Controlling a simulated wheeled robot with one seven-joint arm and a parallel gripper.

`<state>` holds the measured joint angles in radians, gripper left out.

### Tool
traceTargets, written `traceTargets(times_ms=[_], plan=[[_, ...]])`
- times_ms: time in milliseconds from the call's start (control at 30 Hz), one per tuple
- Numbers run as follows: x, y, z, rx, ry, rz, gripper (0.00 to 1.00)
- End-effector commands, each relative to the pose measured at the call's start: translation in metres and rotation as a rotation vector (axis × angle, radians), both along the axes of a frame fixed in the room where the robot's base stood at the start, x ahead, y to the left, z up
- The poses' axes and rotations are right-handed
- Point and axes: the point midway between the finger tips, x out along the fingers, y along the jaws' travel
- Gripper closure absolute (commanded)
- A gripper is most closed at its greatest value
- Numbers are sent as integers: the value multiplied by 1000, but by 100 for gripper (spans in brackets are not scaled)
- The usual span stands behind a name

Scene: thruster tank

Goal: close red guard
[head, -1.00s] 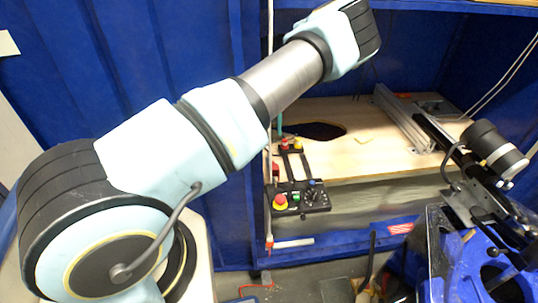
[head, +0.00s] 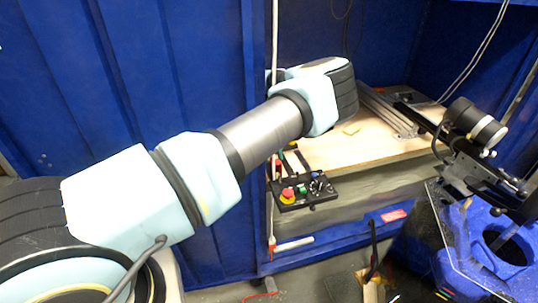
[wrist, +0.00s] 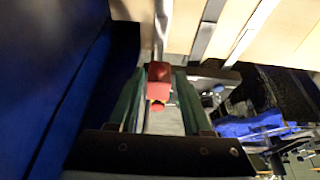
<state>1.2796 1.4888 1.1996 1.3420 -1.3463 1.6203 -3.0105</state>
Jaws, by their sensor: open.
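In the wrist view, a red block-like part (wrist: 159,72), which looks like the red guard, shows on or beside a pale upright pole (wrist: 162,28). A small yellow spot shows at its lower end. My gripper (wrist: 160,82) is open, with one green finger on each side of the red part in the picture. I cannot tell the depth between them or whether they touch. Whether the guard stands open or closed is unclear. In the head view my arm's end hides the gripper and the guard.
A black control box (head: 318,196) with a red emergency button (head: 287,195) hangs at the tank's front, below my arm. A wooden tabletop (head: 372,142) lies behind. A black cylindrical thruster (head: 476,125) on a rail stands at the right. Blue walls (head: 400,40) enclose the place.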

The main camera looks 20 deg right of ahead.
Motion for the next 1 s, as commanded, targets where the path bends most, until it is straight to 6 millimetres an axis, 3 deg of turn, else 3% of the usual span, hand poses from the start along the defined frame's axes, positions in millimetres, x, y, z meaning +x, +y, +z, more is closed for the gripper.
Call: traceTargets(times_ms=[100,533,1000], plan=[[0,0,0,0,0,0,52],[0,1,0,1,0,0,100],[0,1,0,1,0,1,100]])
